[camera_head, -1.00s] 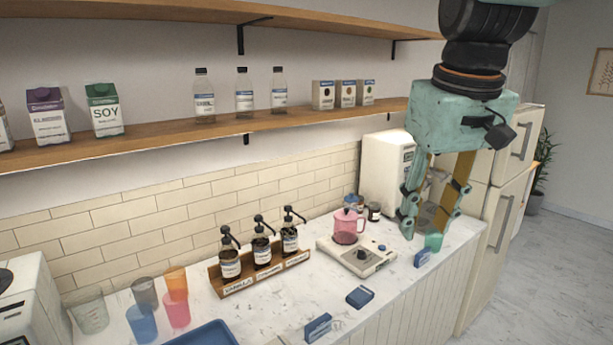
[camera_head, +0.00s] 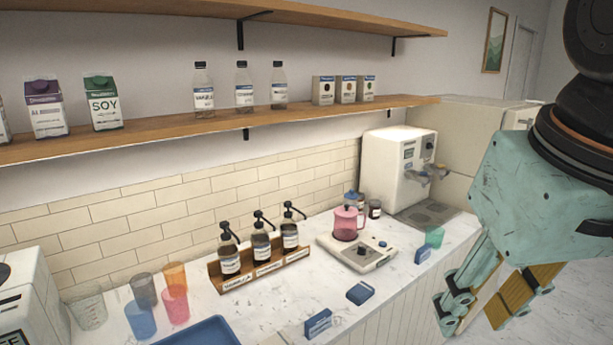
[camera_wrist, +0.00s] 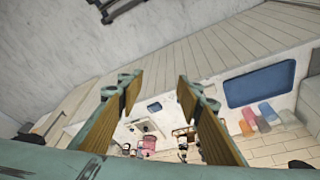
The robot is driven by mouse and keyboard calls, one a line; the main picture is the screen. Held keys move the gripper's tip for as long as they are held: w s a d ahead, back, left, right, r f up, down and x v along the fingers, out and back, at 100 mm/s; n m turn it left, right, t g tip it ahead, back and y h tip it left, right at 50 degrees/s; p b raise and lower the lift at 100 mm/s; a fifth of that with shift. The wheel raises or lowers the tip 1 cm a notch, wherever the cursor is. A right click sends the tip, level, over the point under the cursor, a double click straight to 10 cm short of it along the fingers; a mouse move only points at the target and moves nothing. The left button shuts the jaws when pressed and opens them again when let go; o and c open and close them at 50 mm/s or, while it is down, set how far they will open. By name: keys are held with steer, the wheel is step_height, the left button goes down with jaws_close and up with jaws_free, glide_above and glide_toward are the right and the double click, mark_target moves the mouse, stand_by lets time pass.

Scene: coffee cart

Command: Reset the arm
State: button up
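My gripper (camera_head: 474,318) is at the lower right in the head view, in front of the counter's right end and large in the picture. In the wrist view its two fingers (camera_wrist: 155,95) stand apart with nothing between them, so it is open and empty. In the head view my arm comes down from the upper right corner. The wrist view shows the counter from a slant, with the far wall and floor tilted.
A white machine (camera_head: 395,165) stands at the back right. Shelves (camera_head: 200,138) hold cartons and bottles.

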steer(key=s+f, duration=0.3)
steer(key=s, duration=0.3)
steer(key=shift+f+m, duration=0.2)
steer(key=shift+m, duration=0.1)
steer(key=shift+o, duration=0.4)
steer(key=shift+w+r, duration=0.1)
stand_by(1.5)
